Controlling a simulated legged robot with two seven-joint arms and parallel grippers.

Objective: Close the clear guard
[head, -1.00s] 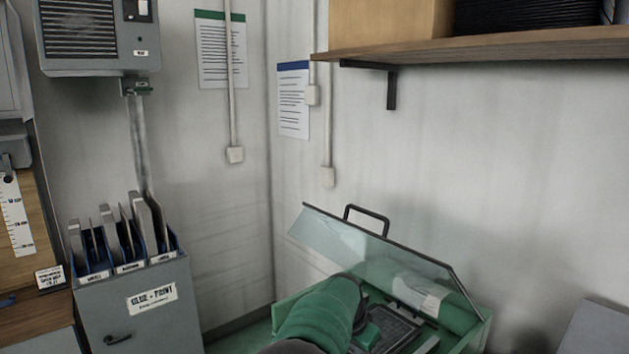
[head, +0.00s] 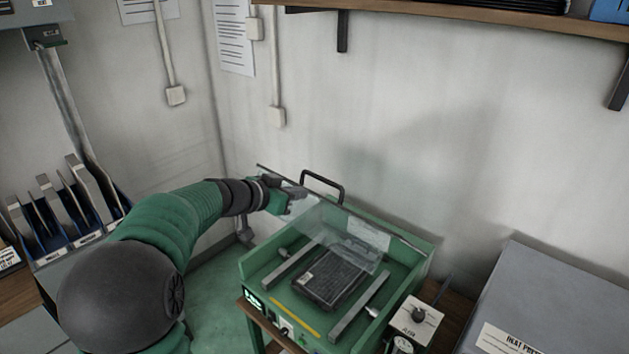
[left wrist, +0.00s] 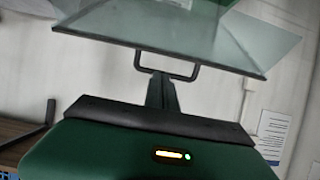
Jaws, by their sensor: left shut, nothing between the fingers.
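The clear guard (head: 345,228) stands raised and tilted at the back of the green machine (head: 258,268). Its black handle (head: 322,183) sticks up from its upper edge. In the left wrist view the guard (left wrist: 160,25) fills the top, with the handle (left wrist: 167,76) below its edge. My left gripper (head: 298,196) is shut and empty at the guard's left end, just left of the handle. In the left wrist view its closed fingers (left wrist: 162,80) overlap the handle; I cannot tell whether they touch it. My right gripper is out of view.
A dark ribbed block (head: 330,278) lies in the machine's bed between two grey rails. A small box with a knob (head: 416,316) stands at its right front. A grey cabinet (head: 560,300) is at the right. A shelf (head: 450,12) hangs above; the wall is close behind.

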